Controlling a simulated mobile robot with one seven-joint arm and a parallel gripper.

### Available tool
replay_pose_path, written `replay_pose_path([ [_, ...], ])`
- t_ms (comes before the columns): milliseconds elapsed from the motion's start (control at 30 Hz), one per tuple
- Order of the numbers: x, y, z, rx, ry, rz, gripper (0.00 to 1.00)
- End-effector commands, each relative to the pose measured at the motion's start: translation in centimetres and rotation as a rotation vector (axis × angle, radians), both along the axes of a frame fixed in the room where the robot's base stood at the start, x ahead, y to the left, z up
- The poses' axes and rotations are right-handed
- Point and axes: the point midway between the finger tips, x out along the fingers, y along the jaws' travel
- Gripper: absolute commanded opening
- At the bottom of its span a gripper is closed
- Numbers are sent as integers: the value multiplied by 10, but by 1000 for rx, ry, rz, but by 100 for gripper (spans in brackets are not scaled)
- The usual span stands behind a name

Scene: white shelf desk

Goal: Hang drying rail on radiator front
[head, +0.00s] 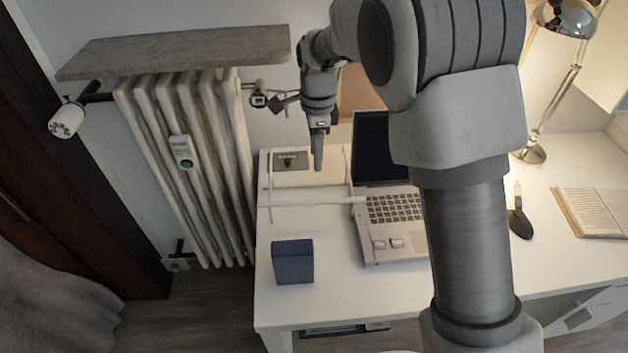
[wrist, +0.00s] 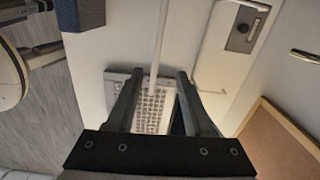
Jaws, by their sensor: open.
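The drying rail (head: 312,201), a thin white bar with slim side arms, is on the white desk beside the laptop. In the wrist view its bar (wrist: 160,42) runs up from between the fingertips as pictured. My gripper (head: 318,160) points down above the back of the desk, behind the long bar; it also shows in the wrist view (wrist: 156,75). It is open, with nothing held between its fingers. The white ribbed radiator (head: 207,150) stands on the left against the wall, its front clear of any rail.
A wooden shelf (head: 190,50) lies over the radiator, with a valve (head: 67,120) at its left. A blue box (head: 292,262) stands near the desk's left edge. The open laptop (head: 395,210), lamp (head: 532,153) and book (head: 592,212) occupy the desk to the right.

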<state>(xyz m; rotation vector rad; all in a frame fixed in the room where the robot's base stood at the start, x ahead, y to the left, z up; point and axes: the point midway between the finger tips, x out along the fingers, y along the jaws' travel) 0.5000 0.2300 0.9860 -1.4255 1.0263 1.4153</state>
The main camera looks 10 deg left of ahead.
Motion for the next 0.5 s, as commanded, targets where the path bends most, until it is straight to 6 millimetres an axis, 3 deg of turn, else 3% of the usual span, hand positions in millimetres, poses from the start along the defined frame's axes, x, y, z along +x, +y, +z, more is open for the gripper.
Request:
replay_pose_path([
  [33, 2, 6, -10, -6, 9, -19, 52],
  [267, 4, 17, -34, -18, 22, -69, 52],
  [500, 3, 16, -83, -18, 24, -70, 52],
])
